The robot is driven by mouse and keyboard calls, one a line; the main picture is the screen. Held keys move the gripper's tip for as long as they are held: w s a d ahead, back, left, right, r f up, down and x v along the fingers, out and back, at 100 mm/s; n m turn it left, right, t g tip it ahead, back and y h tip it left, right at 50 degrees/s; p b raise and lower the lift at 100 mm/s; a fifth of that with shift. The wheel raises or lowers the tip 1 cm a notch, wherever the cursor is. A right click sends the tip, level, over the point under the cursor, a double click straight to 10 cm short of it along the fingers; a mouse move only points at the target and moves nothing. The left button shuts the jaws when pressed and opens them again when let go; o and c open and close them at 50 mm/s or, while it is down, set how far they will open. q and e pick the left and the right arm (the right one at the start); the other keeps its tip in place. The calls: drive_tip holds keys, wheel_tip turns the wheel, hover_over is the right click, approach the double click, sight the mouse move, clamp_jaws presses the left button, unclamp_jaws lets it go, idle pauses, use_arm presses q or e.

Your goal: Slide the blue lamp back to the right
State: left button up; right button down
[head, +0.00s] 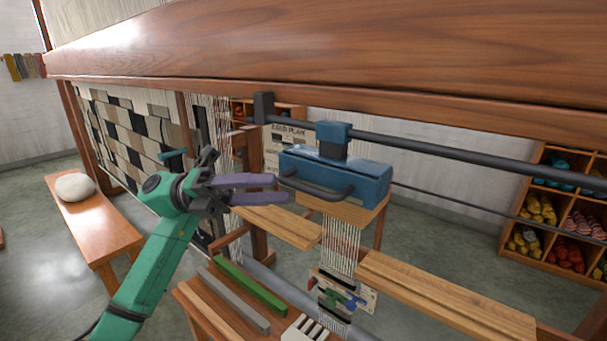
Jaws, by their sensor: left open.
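The blue lamp (352,180) is a box hung by a blue clamp from a dark horizontal rail (430,150), with a dark bar handle (315,187) on its near face. It sits near the left part of the rail, a short way right of the rail's dark end block. My left gripper (276,189) is open, its two purple fingers pointing right at the left end of the handle. The fingertips look very close to the handle; I cannot tell whether they touch it. My right gripper is not in view.
The rail right of the lamp is clear. A thick wooden beam (340,50) runs above. Below are loom threads (340,242), wooden boards (440,296), and a small table with green (250,286) and grey bars. Shelves of wool skeins (545,205) stand at right.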

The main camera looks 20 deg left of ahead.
sight(303, 184)
use_arm(q)
drive_tip(key=p+x, duration=0.1)
drive_tip(key=x, duration=0.4)
drive_tip(key=shift+d+r+p, duration=0.2)
drive_tip(key=shift+p, duration=0.1)
drive_tip(key=shift+d, duration=0.35)
drive_tip(key=shift+f, duration=0.1)
drive_tip(key=shift+c, duration=0.3)
clamp_jaws()
